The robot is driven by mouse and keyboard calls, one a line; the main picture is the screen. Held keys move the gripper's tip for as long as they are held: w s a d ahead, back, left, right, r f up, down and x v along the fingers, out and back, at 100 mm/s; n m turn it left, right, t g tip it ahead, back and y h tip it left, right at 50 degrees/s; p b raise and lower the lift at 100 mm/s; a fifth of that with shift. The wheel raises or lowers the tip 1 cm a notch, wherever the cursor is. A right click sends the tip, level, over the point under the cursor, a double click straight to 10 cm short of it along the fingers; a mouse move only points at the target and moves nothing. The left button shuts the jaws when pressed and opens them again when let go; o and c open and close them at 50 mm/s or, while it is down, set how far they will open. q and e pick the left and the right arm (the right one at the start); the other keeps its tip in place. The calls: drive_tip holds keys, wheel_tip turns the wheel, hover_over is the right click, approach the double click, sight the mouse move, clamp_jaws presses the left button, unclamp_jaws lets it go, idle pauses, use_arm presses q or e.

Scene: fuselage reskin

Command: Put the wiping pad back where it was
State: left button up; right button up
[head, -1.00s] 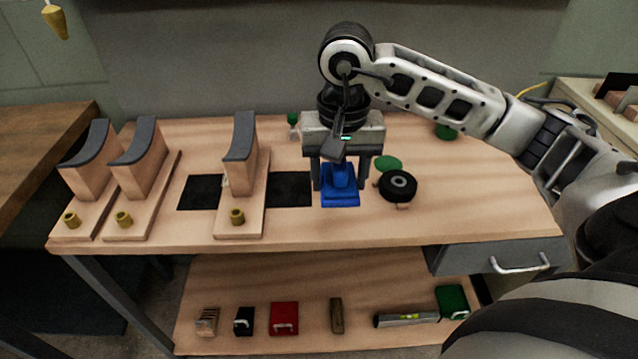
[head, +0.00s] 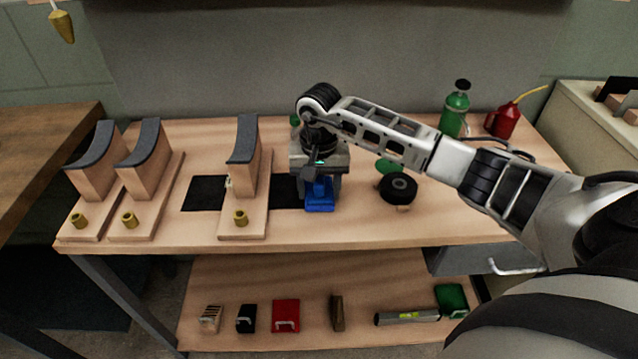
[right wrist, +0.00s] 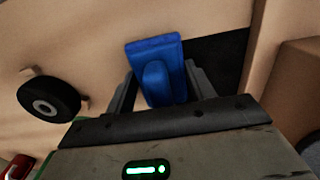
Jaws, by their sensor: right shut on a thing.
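The blue wiping pad (head: 320,207) has a raised blue grip on top. My right gripper (head: 321,187) is shut on that grip, with the pad beneath its fingers. The pad is at the right end of the black mat (head: 204,193). The right wrist view shows the pad (right wrist: 170,50) between the two fingers (right wrist: 160,90), with the mat (right wrist: 220,60) just beside it. I cannot tell whether the pad touches the surface. My left gripper is not in view.
A wooden stand with a dark curved top (head: 243,170) stands across the mat, left of my gripper. Two similar stands are farther left. A black tape roll (head: 398,189) lies to the right. A green bottle (head: 455,110) and red oil can (head: 504,122) stand at the back right.

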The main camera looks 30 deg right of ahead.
drive_tip(key=shift+f, duration=0.1)
drive_tip(key=o, duration=1)
drive_tip(key=shift+c, duration=0.2)
